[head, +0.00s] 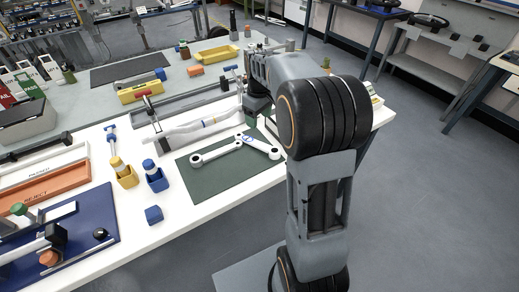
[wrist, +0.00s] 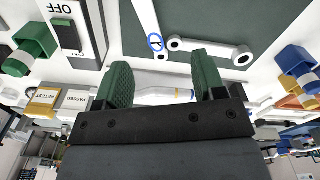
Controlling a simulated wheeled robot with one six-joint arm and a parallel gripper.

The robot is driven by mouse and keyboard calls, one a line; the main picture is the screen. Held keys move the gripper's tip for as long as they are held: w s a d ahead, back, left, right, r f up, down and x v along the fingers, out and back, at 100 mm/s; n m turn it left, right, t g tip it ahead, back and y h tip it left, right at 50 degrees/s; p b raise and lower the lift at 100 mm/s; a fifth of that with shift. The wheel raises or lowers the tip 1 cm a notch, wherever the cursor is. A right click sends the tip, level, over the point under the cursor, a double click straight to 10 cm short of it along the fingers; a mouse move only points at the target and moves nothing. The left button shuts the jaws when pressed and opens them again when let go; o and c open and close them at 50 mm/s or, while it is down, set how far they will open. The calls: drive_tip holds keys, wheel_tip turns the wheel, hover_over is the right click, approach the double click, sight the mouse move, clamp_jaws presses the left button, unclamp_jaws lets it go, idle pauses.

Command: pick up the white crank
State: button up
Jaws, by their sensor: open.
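Two white crank arms lie on a dark green mat (head: 207,180) on the white bench. One white crank (head: 215,152), with a round eye at each end, lies on the left; it also shows in the wrist view (wrist: 212,47). A second white crank (head: 262,148), with a blue ring marked near one end, lies to its right; it shows in the wrist view (wrist: 146,22) too. Their near ends lie close together. My gripper (wrist: 162,80) is open, with green pads apart and nothing held between them. In the head view my arm hides most of it, above the bench behind the mat.
A long white shaft (head: 195,130) rests in a grey holder behind the mat. An orange reject tray (head: 55,187) lies farther left. The mat's front is clear.

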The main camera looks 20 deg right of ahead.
wheel_tip(320, 180, down, 2)
drive_tip(key=w+d, duration=0.2)
hover_over(260, 144)
drive_tip(key=shift+n+g, duration=0.3)
drive_tip(key=shift+n, duration=0.1)
wheel_tip(260, 144, down, 7)
drive_tip(key=shift+s+f+b, duration=0.1)
drive_tip(key=shift+s+b, duration=0.05)
drive_tip(key=shift+b, duration=0.15)
drive_tip(key=shift+f, duration=3.3)
drive_tip(key=shift+d, duration=0.1)
clamp_jaws()
drive_tip(key=shift+r, duration=0.1)
